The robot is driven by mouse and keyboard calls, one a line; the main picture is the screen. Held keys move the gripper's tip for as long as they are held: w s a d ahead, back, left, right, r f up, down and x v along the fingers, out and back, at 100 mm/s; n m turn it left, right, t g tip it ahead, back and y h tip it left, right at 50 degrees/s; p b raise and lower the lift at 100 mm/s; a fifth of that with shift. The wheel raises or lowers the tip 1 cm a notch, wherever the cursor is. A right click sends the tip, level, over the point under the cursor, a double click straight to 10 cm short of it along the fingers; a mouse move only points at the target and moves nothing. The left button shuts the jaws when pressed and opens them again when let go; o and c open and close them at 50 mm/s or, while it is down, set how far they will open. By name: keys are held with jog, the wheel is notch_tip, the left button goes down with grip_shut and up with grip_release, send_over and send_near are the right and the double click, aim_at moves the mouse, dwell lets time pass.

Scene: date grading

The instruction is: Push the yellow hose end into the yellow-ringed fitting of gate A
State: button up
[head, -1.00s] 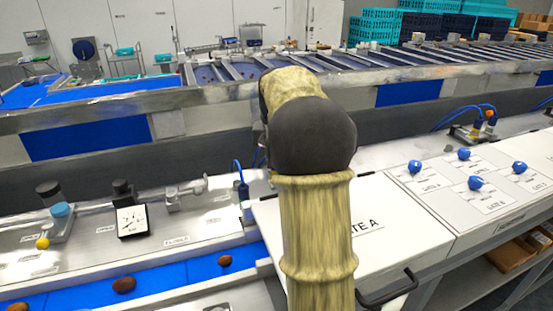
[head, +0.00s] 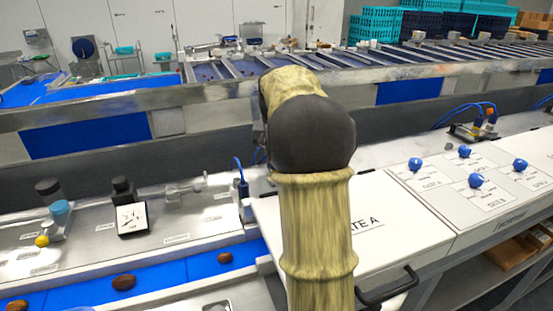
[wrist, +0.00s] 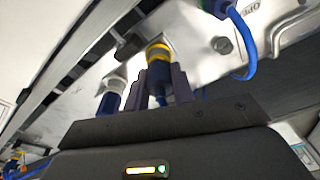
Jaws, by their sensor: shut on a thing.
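In the wrist view my gripper (wrist: 165,88) is shut on a dark blue hose end (wrist: 158,74), with a blue hose trailing below it between the fingers. A yellow ring (wrist: 158,52) sits right at the tip of the hose end, against the bright metal plate. I cannot tell whether this ring belongs to the hose end or the fitting, or how deep the end sits. In the head view my arm hides the gripper and the fitting. The white gate A panel (head: 400,215) shows right of my arm.
In the wrist view a white-ringed fitting (wrist: 115,83) with a blue plug stands close left, and a looped blue hose (wrist: 251,60) hangs at right. In the head view a blue belt (head: 175,272) carries brown dates, and a black handle (head: 390,292) sticks out by the panel.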

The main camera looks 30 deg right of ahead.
jog(key=o, duration=1.1)
jog(key=shift+r+p, duration=4.95)
jog(key=shift+r, duration=0.1)
jog(key=shift+f, duration=0.1)
